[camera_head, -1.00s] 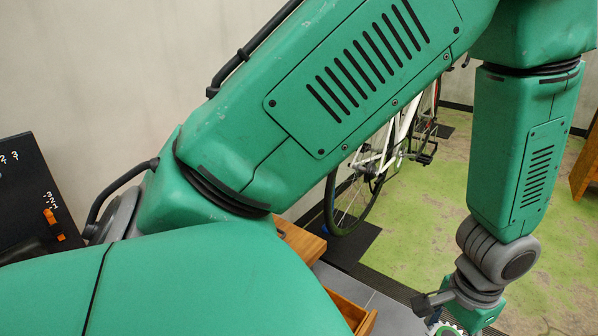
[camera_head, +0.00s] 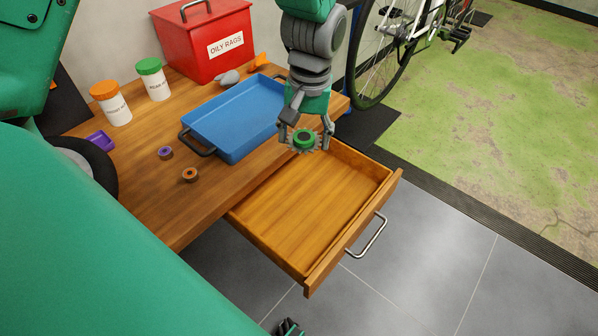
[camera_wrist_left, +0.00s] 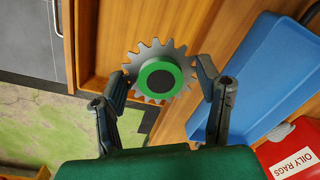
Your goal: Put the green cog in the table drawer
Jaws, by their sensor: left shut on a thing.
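The green cog (camera_head: 303,140) is a grey toothed gear with a green hub. My left gripper (camera_head: 306,140) is shut on the cog and holds it in the air over the back end of the open table drawer (camera_head: 310,205). In the left wrist view the cog (camera_wrist_left: 160,77) sits between the two fingers (camera_wrist_left: 163,88), with the drawer (camera_wrist_left: 108,30) behind it. The drawer is pulled well out and its visible floor is empty. A dark piece at the bottom edge of the head view may be the tip of my right gripper (camera_head: 288,327); its jaws cannot be made out.
A blue tray (camera_head: 238,148) lies on the wooden table (camera_head: 190,212) beside the drawer. A red oily-rags box (camera_head: 205,45), two lidded jars, a purple dish and two small spools are also on the table. The drawer handle (camera_head: 367,237) sticks out over the grey floor.

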